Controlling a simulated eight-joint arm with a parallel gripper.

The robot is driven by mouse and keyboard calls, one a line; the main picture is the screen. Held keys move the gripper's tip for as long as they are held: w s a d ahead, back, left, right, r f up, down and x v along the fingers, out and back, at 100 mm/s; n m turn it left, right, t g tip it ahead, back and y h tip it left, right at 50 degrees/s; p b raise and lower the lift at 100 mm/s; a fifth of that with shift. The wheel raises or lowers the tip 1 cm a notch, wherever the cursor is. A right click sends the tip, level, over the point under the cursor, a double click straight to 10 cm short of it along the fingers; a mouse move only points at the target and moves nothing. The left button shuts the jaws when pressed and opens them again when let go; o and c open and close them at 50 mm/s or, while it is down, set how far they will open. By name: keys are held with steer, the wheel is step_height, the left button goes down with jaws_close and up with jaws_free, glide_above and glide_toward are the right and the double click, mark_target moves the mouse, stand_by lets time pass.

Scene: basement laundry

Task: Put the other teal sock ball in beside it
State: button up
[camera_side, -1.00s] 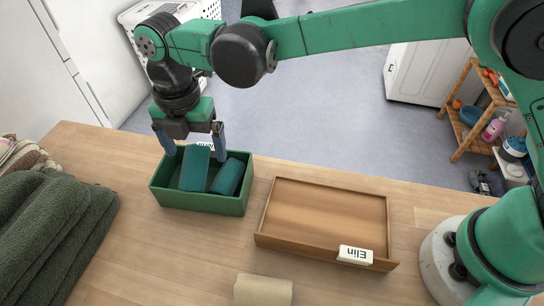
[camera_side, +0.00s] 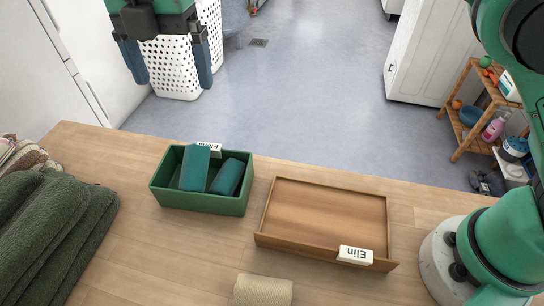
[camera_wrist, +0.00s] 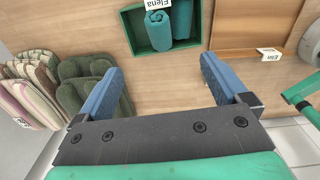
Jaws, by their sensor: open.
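Two teal sock balls lie in the green box on the table. The left teal sock ball (camera_side: 195,168) is tilted and leans up near the left side, rising above the rim. The right teal sock ball (camera_side: 229,177) lies lower, beside it. Both also show in the wrist view, one at the left (camera_wrist: 159,31) and one at the right (camera_wrist: 182,19). The green box (camera_side: 204,202) carries a label reading "Elena" (camera_wrist: 152,4). My gripper (camera_side: 175,84) is open and empty, raised well above the box; its fingers also show in the wrist view (camera_wrist: 163,80).
An empty wooden tray (camera_side: 325,215) labelled "Elin" (camera_side: 355,254) stands right of the green box. A beige roll (camera_side: 263,290) lies at the front edge. Dark green towels (camera_side: 50,225) and striped ones (camera_side: 25,155) are stacked at the left. Bare table lies between.

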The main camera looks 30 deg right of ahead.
steer(key=d+r+m+t+y, duration=0.1)
steer(key=d+r+m+t, duration=0.1)
steer(key=d+m, duration=0.65)
steer(key=s+d+f+m+t, duration=0.2)
steer(key=s+d+f+m, duration=0.2)
steer(key=d+m, duration=0.4)
steer(key=s+d+f+m+t+h, duration=0.1)
steer(key=s+d+f+m+t, duration=0.2)
steer(key=d+m, duration=0.6)
step_height(320, 180, down, 2)
steer(key=shift+s+d+f+m, duration=0.1)
steer(key=shift+s+d+m, duration=0.15)
steer(key=shift+s+m, duration=0.95)
